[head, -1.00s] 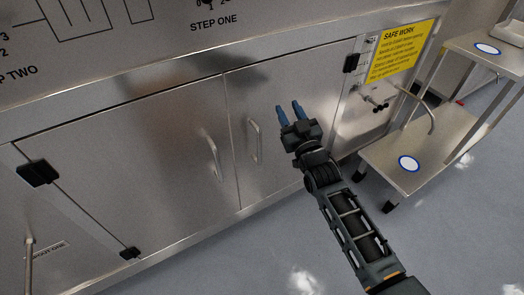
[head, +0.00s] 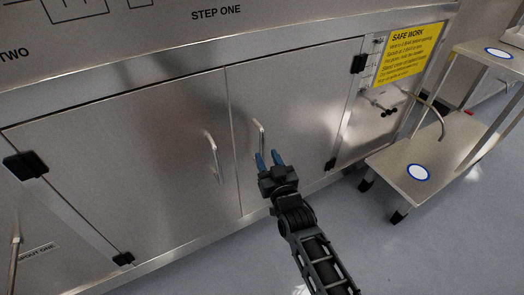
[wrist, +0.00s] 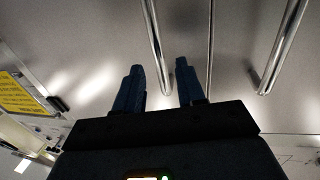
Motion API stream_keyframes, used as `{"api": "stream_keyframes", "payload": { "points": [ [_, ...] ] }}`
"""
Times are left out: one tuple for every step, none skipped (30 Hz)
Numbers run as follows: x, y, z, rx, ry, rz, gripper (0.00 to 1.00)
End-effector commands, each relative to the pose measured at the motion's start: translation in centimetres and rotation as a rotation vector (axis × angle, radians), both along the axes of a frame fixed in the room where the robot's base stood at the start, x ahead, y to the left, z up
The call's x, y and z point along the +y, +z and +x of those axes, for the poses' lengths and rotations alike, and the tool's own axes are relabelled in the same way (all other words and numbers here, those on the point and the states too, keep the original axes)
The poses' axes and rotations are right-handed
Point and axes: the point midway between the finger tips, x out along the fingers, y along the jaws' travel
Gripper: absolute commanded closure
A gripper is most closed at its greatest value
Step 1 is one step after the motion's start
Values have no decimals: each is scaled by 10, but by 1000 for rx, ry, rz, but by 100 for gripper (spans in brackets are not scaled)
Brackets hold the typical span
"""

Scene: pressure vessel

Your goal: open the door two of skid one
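Two shut steel doors sit side by side in the skid front, a left door (head: 130,155) and a right door (head: 295,110). Each has a vertical bar handle near the centre seam: the left handle (head: 213,157) and the right handle (head: 260,137). I cannot read a door number on either. My gripper (head: 268,158) is open and empty, its blue fingertips close to the lower end of the right handle. In the wrist view, the right door's handle (wrist: 155,45) stands beyond the gap between the fingers (wrist: 158,85); the other handle (wrist: 283,50) is farther right.
Black hinges (head: 359,64) mark the right door's outer edge. A yellow safe work sign (head: 408,55) and a recessed panel with small valves (head: 380,115) are to the right. A steel cart (head: 450,150) stands at the right. The grey floor (head: 230,265) in front is clear.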

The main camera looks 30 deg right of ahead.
Motion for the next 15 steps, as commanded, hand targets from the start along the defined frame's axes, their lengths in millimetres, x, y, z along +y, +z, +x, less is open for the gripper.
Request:
{"api": "stream_keyframes", "payload": {
  "points": [
    [-3,-3,2,-2,-3,-1,61],
    [-3,-3,4,-2,-2,-1,61],
    [-3,-3,5,-2,-2,-1,61],
    [-3,-2,6,-1,-2,0,61],
    [-3,-2,7,-1,-2,0,61],
    [-3,-2,8,0,-2,0,61],
    [-3,-3,9,0,-2,1,61],
    [-3,-3,10,-1,-2,1,61],
    [-3,-3,12,-1,-2,1,61],
    [-4,-3,13,-1,-2,2,61],
    [-3,-3,14,0,-2,2,61],
    [-4,-3,15,0,-2,2,61],
    [-4,-3,16,0,-2,2,61],
    [-4,-3,17,0,-2,2,61],
    [-5,-2,18,-1,-2,2,61]
  ]
}}
